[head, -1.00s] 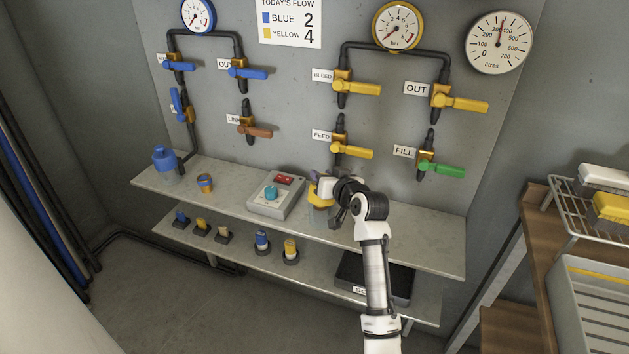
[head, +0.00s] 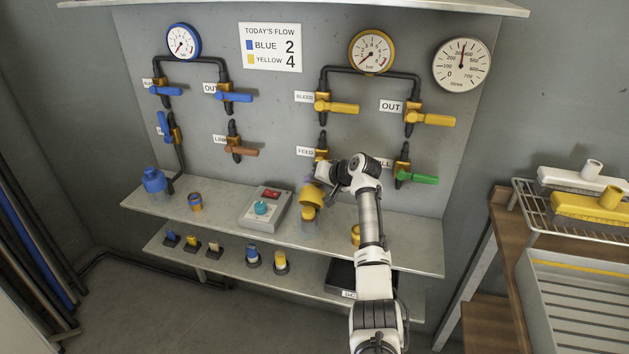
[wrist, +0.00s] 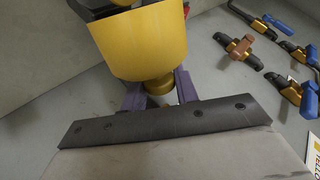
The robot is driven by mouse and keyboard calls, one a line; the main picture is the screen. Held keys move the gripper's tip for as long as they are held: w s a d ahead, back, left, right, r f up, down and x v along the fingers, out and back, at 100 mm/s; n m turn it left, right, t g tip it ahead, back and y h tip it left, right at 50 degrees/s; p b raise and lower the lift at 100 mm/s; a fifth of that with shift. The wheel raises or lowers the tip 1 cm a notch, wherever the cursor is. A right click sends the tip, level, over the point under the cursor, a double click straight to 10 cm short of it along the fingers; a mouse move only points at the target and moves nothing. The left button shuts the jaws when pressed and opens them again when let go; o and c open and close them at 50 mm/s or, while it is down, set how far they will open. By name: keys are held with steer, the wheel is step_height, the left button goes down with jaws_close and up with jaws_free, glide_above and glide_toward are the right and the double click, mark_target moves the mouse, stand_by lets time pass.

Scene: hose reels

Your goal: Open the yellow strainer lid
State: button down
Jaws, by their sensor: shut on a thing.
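My gripper (head: 318,178) is shut on the small knob of the lid. In the wrist view the lid (wrist: 142,45) fills the upper middle, with its knob between the purple fingers of my gripper (wrist: 159,92). The body is mostly hidden behind the lid there.
A control box (head: 266,208) stands left of the strainer on the shelf (head: 225,212). A yellow ring-like object (head: 355,235) is right of it, partly behind my arm. The FEED valve (head: 321,148) and green-handled valve (head: 417,179) are on the wall close to my arm.

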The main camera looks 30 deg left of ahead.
steer(key=shift+w+a, duration=0.1)
stand_by(0.4)
steer(key=c, duration=1.1)
jaws_free()
steer(key=shift+d+r, duration=0.25)
steer(key=shift+d, duration=0.25)
steer(key=b+v, duration=0.3)
steer(key=v, duration=0.9)
steer(key=shift+d+r, duration=0.1)
steer(key=shift+r, duration=0.25)
